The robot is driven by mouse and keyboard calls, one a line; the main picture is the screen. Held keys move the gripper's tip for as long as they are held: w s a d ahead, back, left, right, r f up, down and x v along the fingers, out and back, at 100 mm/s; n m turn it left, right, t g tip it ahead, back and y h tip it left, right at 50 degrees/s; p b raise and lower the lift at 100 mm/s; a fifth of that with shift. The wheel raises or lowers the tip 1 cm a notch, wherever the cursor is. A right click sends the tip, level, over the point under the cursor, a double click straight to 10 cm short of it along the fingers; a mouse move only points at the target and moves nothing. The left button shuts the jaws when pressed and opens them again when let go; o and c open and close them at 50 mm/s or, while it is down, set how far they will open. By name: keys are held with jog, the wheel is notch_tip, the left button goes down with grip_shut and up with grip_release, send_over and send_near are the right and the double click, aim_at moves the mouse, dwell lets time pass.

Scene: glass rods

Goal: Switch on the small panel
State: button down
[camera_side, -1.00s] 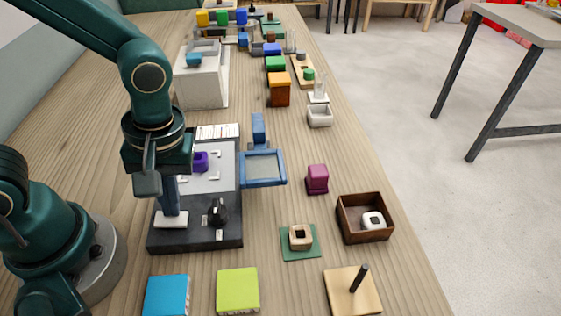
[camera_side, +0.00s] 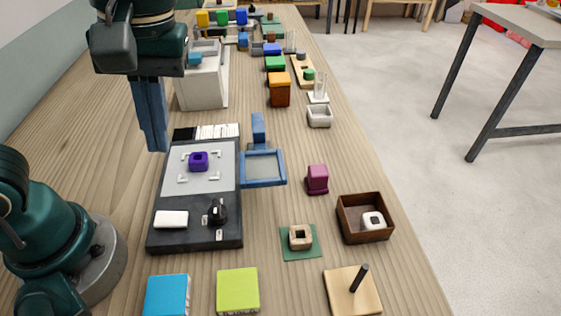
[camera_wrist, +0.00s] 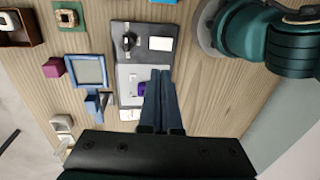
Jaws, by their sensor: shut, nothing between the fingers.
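The small panel (camera_side: 195,238) is a dark slab with a light grey plate on top. A white flat key (camera_side: 171,219) lies at its front left, and a black knob (camera_side: 217,212) with a small pink mark stands at its front right. The key (camera_wrist: 161,44) and knob (camera_wrist: 129,43) also show in the wrist view. A purple block (camera_side: 198,161) with a hollow sits on the plate between white corner marks. My gripper (camera_side: 155,149) is shut and empty, raised beyond the panel's far left side. Its blue fingers (camera_wrist: 161,76) point toward the panel in the wrist view.
A row of white strips with a black one (camera_side: 184,134) lies at the panel's far edge. A blue frame (camera_side: 262,168) stands close on its right. A magenta block (camera_side: 317,180) and a brown box (camera_side: 365,237) are further right. Bare wood lies left of the panel.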

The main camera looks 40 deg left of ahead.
aim_at(163, 215)
jog(key=shift+r, duration=0.2)
jog(key=shift+s+a, duration=0.45)
jog(key=shift+s, duration=0.1)
jog(key=f, duration=0.4)
jog(key=s+a+f, duration=0.1)
jog(key=f, duration=0.8)
jog(key=shift+s+a+f, duration=0.25)
jog(key=shift+s+f, duration=0.05)
jog(key=shift+f, duration=0.1)
